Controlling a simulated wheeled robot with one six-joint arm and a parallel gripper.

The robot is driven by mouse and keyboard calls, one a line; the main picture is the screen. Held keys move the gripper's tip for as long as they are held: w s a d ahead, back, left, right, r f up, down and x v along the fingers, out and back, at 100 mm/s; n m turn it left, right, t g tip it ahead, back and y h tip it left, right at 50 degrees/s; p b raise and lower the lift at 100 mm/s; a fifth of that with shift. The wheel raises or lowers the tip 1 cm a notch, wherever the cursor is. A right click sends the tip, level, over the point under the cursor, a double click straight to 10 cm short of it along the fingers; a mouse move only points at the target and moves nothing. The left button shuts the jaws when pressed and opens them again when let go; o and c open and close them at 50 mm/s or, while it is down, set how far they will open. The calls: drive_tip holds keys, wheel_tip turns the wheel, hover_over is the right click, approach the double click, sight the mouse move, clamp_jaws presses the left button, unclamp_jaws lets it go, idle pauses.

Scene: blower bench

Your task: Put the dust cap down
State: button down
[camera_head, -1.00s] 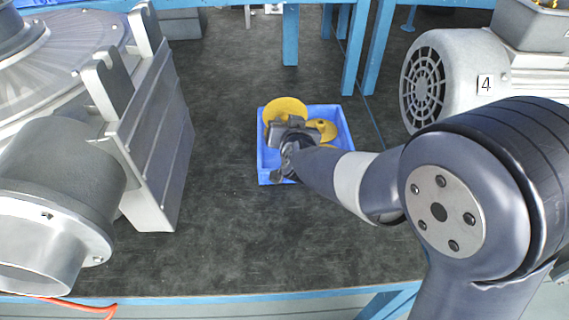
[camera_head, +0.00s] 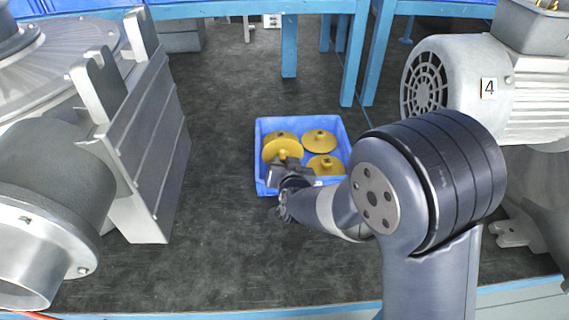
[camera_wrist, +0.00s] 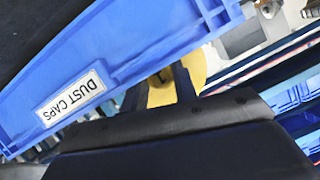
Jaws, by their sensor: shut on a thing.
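The dust cap (camera_head: 280,150) is a yellow disc, tilted, with a small knob. My gripper (camera_head: 284,162) is shut on it at the front left of the blue crate (camera_head: 341,180). In the wrist view the cap (camera_wrist: 192,66) shows partly between the fingers of my gripper (camera_wrist: 160,84), beyond the blue crate wall with its DUST CAPS label (camera_wrist: 70,97). In the head view, more yellow caps lie in the crate, one at the back right (camera_head: 319,139) and one at the front right (camera_head: 325,166). I cannot tell whether the held cap touches anything below.
A large grey blower housing (camera_head: 150,150) stands at the left. A grey motor marked 4 (camera_head: 460,80) stands at the right. Blue table legs (camera_head: 289,45) rise behind the crate. The dark surface (camera_head: 225,230) in front of the crate is clear.

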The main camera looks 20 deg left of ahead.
drive_tip(key=shift+f+b, duration=0.4)
drive_tip(key=shift+f, duration=0.05)
drive_tip(key=c, duration=1.1)
unclamp_jaws()
drive_tip(key=shift+r, duration=0.1)
drive_tip(key=shift+r, duration=0.15)
drive_tip(key=shift+r+p, duration=0.2)
drive_tip(key=shift+p, duration=0.3)
drive_tip(key=v, duration=1.2)
